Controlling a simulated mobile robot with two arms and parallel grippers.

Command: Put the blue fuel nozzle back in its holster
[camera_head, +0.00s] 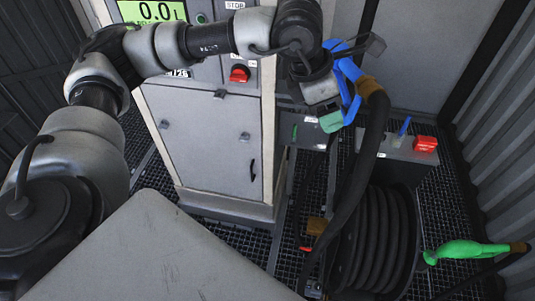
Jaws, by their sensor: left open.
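The blue fuel nozzle (347,82) shows right of the upper middle, with a brown collar and a thick black hose running down from it. My left gripper (322,92) is open right at the nozzle, overlapping it in the picture. Whether the fingers touch it I cannot tell. A small green part (331,121) shows just below the gripper, beside a grey bracket (308,133) on the dispenser's side. The blue nozzle's holster cannot be made out clearly; the arm and nozzle cover that area. My right gripper is not in view.
The grey dispenser cabinet (205,140) has a display reading 0.0 L and a red knob (239,74). A hose reel (375,240) stands below the nozzle. A green nozzle (465,249) is at the lower right. A grey box with a red part (425,144) stands behind the reel.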

